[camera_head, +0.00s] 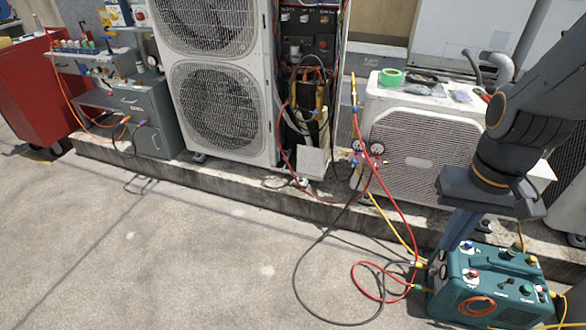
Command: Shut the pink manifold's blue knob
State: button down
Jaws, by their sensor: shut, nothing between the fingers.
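The pink manifold (364,158) is small in the view, in front of the left edge of the low white condenser. Two round gauges sit above it, and red, yellow and dark hoses run from it. Its blue knob is too small to make out clearly, so I cannot tell its setting. My gripper (456,236) is at the right, pointing down just behind the teal machine. It is shut and empty, to the right of the manifold and apart from it. Its fingertips are partly hidden.
The teal recovery machine (488,290) stands on the concrete at lower right, with hoses looping on the floor. The low condenser (425,150) carries green tape (391,76). A tall condenser (215,105) stands left of it. A raised curb runs in front; the left floor is clear.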

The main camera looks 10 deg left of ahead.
aim_at(353, 162)
jog(key=u, duration=1.85)
jog(key=i, duration=1.05)
jog(key=z, duration=2.55)
